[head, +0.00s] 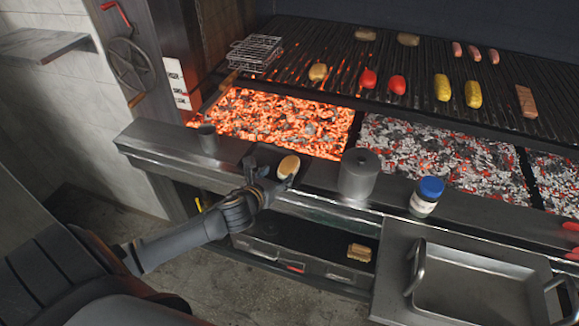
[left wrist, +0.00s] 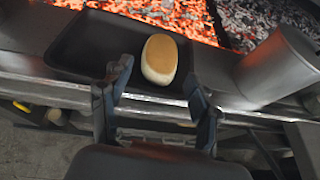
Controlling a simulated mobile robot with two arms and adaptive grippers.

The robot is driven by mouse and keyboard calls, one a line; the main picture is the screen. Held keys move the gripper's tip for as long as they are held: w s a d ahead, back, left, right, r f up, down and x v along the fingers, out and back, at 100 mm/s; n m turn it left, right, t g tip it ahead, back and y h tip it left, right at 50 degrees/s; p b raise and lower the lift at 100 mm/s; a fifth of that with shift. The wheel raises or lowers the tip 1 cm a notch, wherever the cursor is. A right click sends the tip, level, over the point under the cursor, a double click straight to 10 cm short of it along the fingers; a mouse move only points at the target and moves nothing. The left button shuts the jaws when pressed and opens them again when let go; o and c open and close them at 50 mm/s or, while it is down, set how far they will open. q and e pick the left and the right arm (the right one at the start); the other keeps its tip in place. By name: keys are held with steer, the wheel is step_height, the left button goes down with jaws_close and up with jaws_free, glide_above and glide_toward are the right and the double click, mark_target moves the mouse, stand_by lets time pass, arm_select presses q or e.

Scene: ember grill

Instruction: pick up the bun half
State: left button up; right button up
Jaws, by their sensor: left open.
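The bun half (head: 289,166) has a golden-brown top and a pale side. It sits in a dark shallow tray on the steel ledge in front of the glowing coals. In the left wrist view the bun half (left wrist: 160,58) is just ahead of my left gripper (left wrist: 158,76). The fingers are open, one on each side of its near end, with gaps showing. In the head view my left gripper (head: 268,179) reaches in from the left and is close beside the bun half.
A grey metal canister (head: 358,175) stands right of the bun half, then a blue-lidded jar (head: 427,195). A small metal cup (head: 208,139) stands to the left. The dark tray (left wrist: 85,45) has raised edges. Glowing coals (head: 285,122) lie behind the ledge.

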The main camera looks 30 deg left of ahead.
mark_target(285, 170)
arm_select(q)
steer(key=shift+w+f, duration=0.15)
steer(key=shift+w, duration=0.35)
steer(key=shift+w+f, duration=0.2)
steer(key=shift+w, duration=0.1)
steer(key=shift+w+f, duration=0.15)
steer(key=shift+w, duration=0.1)
steer(key=x, duration=0.4)
steer(key=shift+s+f+p, duration=0.1)
steer(key=shift+f+p, duration=0.05)
steer(key=shift+p, duration=0.2)
steer(key=shift+f, duration=0.1)
steer(key=c, duration=0.7)
arm_select(e)
steer(key=shift+d+r, duration=0.35)
steer(key=shift+d, duration=0.1)
